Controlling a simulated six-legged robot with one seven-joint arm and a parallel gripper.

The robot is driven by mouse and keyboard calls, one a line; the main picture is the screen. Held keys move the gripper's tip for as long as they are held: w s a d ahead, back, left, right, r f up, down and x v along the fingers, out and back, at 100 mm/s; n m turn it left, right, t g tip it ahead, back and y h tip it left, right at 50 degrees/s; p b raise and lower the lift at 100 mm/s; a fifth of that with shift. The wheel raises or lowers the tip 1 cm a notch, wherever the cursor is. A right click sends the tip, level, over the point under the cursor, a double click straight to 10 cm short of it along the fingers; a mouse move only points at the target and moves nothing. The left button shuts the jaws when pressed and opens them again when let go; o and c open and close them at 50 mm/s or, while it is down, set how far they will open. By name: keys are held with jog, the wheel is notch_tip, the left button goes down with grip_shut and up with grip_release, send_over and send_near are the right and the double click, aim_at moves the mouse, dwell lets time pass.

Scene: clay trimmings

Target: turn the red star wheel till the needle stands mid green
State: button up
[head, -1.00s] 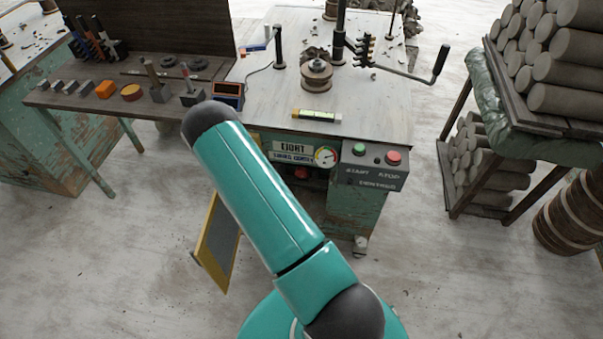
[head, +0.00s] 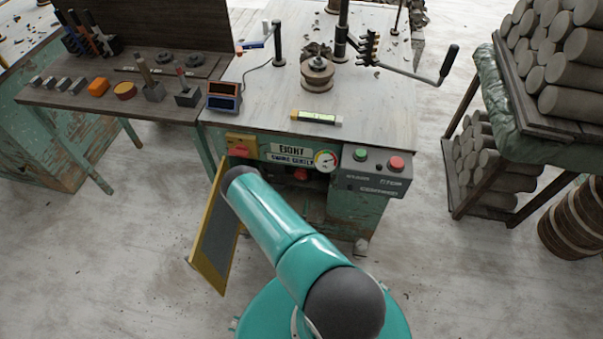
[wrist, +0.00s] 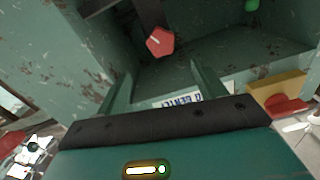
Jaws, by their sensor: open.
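The red star wheel (head: 301,174) sits in the recess under the front panel of the green machine. In the wrist view the red wheel (wrist: 160,42) shows above the fingers, apart from them. The round gauge (head: 326,160) is on the panel just above and right of the wheel; its needle is too small to read surely. My gripper (wrist: 163,88) is open, its two teal fingers spread with nothing between them and the wheel beyond. In the head view my arm hides the gripper.
A yellow box with a red switch (head: 239,151) is left of the gauge. Below it a yellow-framed panel (head: 216,232) stands out from the machine. Green (head: 361,154) and red (head: 396,163) buttons are to the right. A rack of clay logs (head: 475,205) stands at right.

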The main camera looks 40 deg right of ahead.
aim_at(301, 176)
jog(key=x, duration=1.3)
jog(key=c, duration=1)
